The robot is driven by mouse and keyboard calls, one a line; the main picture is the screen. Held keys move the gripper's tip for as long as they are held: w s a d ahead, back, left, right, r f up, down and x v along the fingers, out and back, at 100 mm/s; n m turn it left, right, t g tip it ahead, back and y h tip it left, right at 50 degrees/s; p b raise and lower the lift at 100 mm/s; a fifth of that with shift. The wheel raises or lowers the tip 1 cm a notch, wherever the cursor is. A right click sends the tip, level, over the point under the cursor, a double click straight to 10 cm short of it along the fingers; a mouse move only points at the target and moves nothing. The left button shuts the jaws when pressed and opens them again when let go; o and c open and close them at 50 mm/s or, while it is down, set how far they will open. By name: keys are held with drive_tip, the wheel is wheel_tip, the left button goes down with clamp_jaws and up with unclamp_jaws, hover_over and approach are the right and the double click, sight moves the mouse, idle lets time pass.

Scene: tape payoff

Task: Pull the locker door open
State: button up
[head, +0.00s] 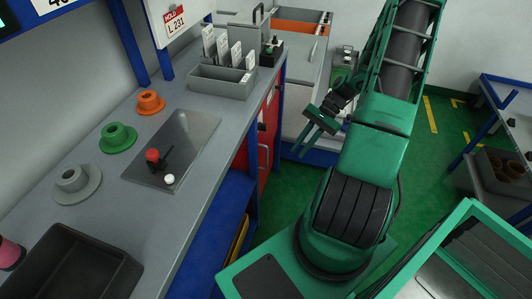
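The red locker door (271,122) is under the right end of the grey workbench, seen at a steep angle in the head view. A pale bar handle (264,153) and a small dark fitting show on the red front. The front looks roughly flush with the bench side, but the angle hides whether there is a gap. My gripper (302,149) is just to the right of the red front, pointing down and left. It looks apart from the handle.
A blue bench leg (252,165) stands left of the red front. The bench top (215,150) holds a metal plate, coloured spools and a grey bin (222,83). A white cabinet (300,75) stands beyond. Green floor is open to the right, up to a blue-framed table (480,140).

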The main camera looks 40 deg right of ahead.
wheel_tip(320, 180, down, 7)
drive_tip(key=w+m+t+y, duration=0.2)
drive_tip(key=m+t+y, duration=0.1)
drive_tip(key=m+t, duration=0.1)
drive_tip(key=m+t+y, duration=0.2)
drive_tip(key=m+t, duration=0.4)
drive_tip(key=t, duration=0.2)
approach(267, 152)
drive_tip(key=x, duration=1)
drive_tip(key=shift+w+d+f, duration=0.2)
drive_tip(key=shift+w+f, duration=0.1)
drive_tip(key=shift+f, duration=0.1)
clamp_jaws()
